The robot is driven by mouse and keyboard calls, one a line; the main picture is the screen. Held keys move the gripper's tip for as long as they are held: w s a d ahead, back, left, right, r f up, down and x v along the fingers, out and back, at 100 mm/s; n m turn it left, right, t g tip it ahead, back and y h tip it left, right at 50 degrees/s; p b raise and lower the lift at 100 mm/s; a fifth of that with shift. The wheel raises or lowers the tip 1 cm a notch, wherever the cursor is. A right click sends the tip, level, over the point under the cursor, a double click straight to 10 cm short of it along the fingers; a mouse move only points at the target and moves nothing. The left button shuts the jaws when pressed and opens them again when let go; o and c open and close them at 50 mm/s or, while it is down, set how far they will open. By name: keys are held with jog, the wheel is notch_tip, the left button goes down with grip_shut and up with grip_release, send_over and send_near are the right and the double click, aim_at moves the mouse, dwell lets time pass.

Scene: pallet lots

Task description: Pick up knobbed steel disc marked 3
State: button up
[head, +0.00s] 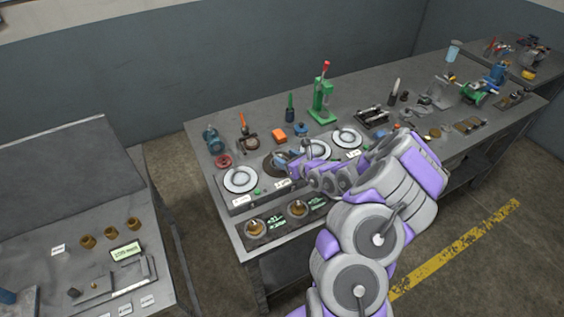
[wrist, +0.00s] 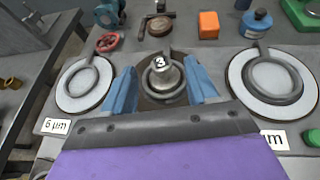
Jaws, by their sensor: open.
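In the head view my gripper (head: 291,164) is low over the dark plate (head: 270,157) and hides most of the disc.
White-faced plates stand left (head: 240,180) and right (head: 347,137) on the bench. A label reading 5 µm (wrist: 57,126) is at the left plate. An orange block (wrist: 208,24), a red handwheel (wrist: 110,42) and a blue bottle (wrist: 256,22) stand behind. A green press (head: 322,103) rises farther back.

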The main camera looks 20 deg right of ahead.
aim_at(281, 154)
jog(key=shift+w+a, duration=0.3)
jog(key=shift+a, duration=0.5)
jog(key=shift+w+f, duration=0.25)
jog(key=shift+f, duration=0.1)
jog(key=w, duration=0.1)
jog(key=w+d+f, duration=0.1)
jog(key=w+f+b, duration=0.1)
jog(key=shift+w+d+f, duration=0.1)
jog(key=shift+d, duration=0.25)
jog(key=shift+w, duration=0.25)
jog(key=shift+a, duration=0.85)
jog(key=shift+c, duration=0.6)
jog(key=shift+d, duration=0.65)
jog(key=c, duration=0.7)
jog(key=shift+a, duration=0.35)
grip_shut()
